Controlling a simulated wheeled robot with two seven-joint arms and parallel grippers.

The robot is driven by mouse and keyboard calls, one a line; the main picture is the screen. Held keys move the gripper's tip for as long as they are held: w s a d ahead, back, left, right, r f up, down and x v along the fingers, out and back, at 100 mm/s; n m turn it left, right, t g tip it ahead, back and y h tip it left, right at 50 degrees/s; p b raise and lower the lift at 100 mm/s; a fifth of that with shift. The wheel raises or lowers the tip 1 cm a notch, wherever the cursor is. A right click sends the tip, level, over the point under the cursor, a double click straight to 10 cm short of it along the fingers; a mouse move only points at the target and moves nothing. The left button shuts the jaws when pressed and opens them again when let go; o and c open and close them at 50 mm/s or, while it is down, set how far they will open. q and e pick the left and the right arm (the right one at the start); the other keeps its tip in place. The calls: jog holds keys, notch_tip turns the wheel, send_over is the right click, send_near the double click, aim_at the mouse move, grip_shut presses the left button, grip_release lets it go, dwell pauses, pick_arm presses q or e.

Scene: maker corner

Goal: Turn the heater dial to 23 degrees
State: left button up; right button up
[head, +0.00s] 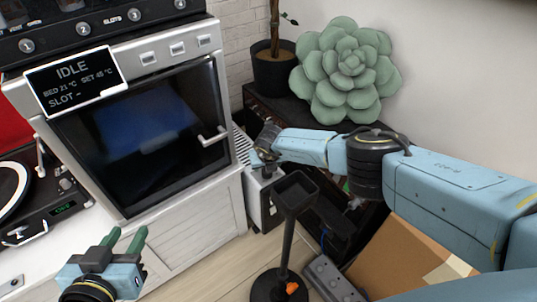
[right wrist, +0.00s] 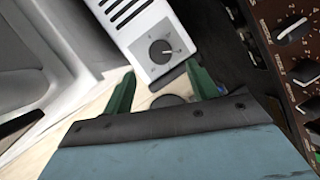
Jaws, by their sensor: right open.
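The heater is a white box with dark slots; it shows in the right wrist view (right wrist: 145,25) and low beside the cabinet in the head view (head: 256,203). Its round dark dial (right wrist: 161,51) sits on the white face, with small marks around it too small to read. My right gripper (right wrist: 160,84) is open, its green fingers apart, with the dial ahead of the gap and nothing between them. In the head view my right gripper (head: 264,148) is above the heater, its fingers hard to make out. My left gripper (head: 126,240) is open and empty at lower left.
A white machine (head: 140,120) with a glass door and a screen reading IDLE stands left of the heater. A black stand (head: 289,225) and a cardboard box (head: 405,262) stand in front. A dark shelf (head: 300,112) bears plants. A knobbed panel (right wrist: 290,45) is right of the heater.

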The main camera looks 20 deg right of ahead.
pick_arm(q)
jog(key=s+a+f+g+y+p, duration=0.35)
jog(key=s+a+f+g, duration=0.25)
jog(key=s+f+g, duration=0.45)
jog(key=shift+n+t, duration=0.3)
jog(key=shift+t, duration=0.15)
jog(key=shift+a+f+p, duration=0.25)
jog(key=shift+f+p, duration=0.35)
jog(key=shift+f, duration=0.4)
jog(key=shift+a+f+p, duration=0.25)
jog(key=shift+f+p, duration=0.3)
jog(key=shift+f, duration=0.45)
pick_arm(e)
jog(key=v, duration=0.6)
jog(key=shift+s+r, duration=0.1)
jog(key=shift+r, duration=0.05)
